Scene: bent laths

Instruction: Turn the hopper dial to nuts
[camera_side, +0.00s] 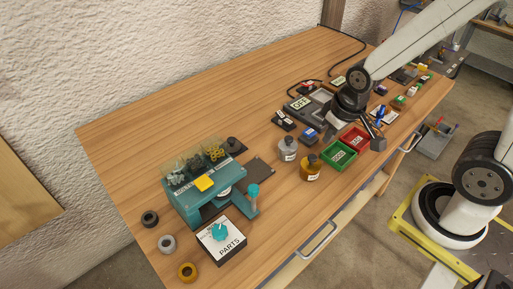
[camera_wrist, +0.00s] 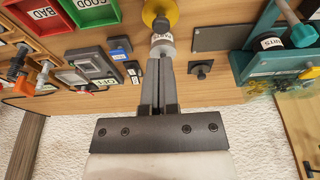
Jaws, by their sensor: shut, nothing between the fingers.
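The dial is a teal knob (camera_side: 220,231) on a white-topped box (camera_side: 224,248) lettered PARTS, at the table's near left in the side view. The smaller lettering around the knob is too small and partly covered, so I cannot tell its setting. The teal hopper machine (camera_side: 207,203) stands just behind it, with clear bins of small metal parts on top; the machine also shows at the right of the wrist view (camera_wrist: 262,62). My gripper (camera_side: 377,141) is shut and empty, by the red and green trays, far right of the dial. Its fingers (camera_wrist: 159,65) show closed in the wrist view.
Green (camera_side: 338,156) and red (camera_side: 355,138) trays sit beside my gripper. Several rings, one black (camera_side: 150,218), lie left of the dial box. Bare tabletop lies behind the hopper.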

